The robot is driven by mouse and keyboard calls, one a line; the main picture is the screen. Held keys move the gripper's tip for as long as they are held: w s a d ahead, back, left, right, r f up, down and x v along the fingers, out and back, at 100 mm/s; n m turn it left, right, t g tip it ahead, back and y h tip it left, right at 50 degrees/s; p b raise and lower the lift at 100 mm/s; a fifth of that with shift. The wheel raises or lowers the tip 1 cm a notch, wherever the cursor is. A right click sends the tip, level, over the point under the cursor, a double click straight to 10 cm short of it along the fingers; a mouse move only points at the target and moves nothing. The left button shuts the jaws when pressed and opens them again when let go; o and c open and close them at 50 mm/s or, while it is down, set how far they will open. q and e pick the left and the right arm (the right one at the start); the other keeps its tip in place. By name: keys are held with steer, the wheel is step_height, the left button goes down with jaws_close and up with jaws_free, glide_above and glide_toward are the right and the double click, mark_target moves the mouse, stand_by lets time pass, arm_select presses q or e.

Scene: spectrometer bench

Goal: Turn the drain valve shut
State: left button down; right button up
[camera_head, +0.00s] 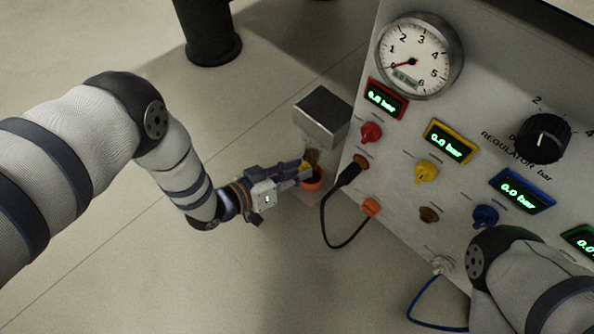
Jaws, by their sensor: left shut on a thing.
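A metal box (322,113) projects from the left side of the panel. Below it are a small brass-coloured part (311,157) and an orange round piece (313,181), which appear to belong to the drain valve. My left gripper (303,174) reaches in from the left and is shut on the drain valve's small handle, just under the box. The fingers hide most of the handle, so I cannot tell its angle. My right arm enters at the lower right in front of the panel, and its gripper is not visible.
The grey panel (400,200) carries a round gauge (415,55) with its needle near the low end, lit displays, coloured knobs and a black regulator knob (541,138). A black cable (324,222) and a blue cable (418,300) hang in front.

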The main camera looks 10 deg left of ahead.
arm_select(q)
steer(key=shift+a+f+n+g+h+b, duration=0.1)
steer(key=shift+n+g+h+b, duration=0.2)
steer(key=shift+n+h, duration=0.5)
steer(key=c, duration=1.4)
jaws_free()
steer(key=v, duration=1.2)
